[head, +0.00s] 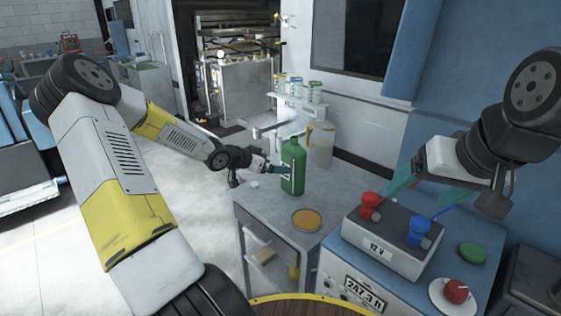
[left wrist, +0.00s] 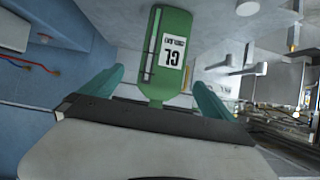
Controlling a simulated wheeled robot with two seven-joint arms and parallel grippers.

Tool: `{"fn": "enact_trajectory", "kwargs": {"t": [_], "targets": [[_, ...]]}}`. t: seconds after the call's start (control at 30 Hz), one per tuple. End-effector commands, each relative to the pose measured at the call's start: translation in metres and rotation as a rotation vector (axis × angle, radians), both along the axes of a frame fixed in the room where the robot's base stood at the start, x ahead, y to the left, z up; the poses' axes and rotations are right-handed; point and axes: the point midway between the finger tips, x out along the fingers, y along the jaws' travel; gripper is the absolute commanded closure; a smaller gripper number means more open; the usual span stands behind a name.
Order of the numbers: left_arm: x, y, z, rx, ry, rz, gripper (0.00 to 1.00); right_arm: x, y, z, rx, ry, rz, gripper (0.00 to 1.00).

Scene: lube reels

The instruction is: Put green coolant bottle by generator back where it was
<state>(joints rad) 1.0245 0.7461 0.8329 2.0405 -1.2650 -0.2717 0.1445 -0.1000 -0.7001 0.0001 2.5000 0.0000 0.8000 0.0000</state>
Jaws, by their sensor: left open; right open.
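The green coolant bottle (head: 292,168) stands upright on a grey metal table (head: 262,212), with a white label on its side. My left gripper (head: 279,168) is open at the bottle's left side. My right gripper (head: 412,203) is open and empty, above the grey box marked "12 V" (head: 376,248). Which thing is the generator is not clear.
A clear jug (head: 320,145) with a yellow handle stands close behind the bottle. An amber round dish (head: 306,219) lies in front. The 12 V box has red (head: 370,203) and blue (head: 419,230) knobs. A wall shelf (head: 297,103) holds small jars. The table's left front is clear.

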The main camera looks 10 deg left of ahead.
Motion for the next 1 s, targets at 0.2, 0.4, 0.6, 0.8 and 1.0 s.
{"fn": "enact_trajectory", "kwargs": {"t": [0.2,0.4,0.6,0.8,1.0], "targets": [[-0.039,-0.010,0.025,0.273,0.191,0.087,0.00,0.000,0.000,0.000,0.000,0.000,0.000,0.22],[-0.100,-0.004,0.083,0.422,0.308,0.257,0.00,0.000,0.000,0.000,0.000,0.000,0.000,0.22],[-0.184,-0.011,0.146,0.399,0.382,0.427,0.00,0.000,0.000,0.000,0.000,0.000,0.000,0.22],[-0.277,-0.037,0.181,0.219,0.459,0.492,0.00,0.000,0.000,0.000,0.000,0.000,0.000,0.22],[-0.337,-0.064,0.191,0.048,0.526,0.451,0.00,0.000,0.000,0.000,0.000,0.000,0.000,0.22]]}}
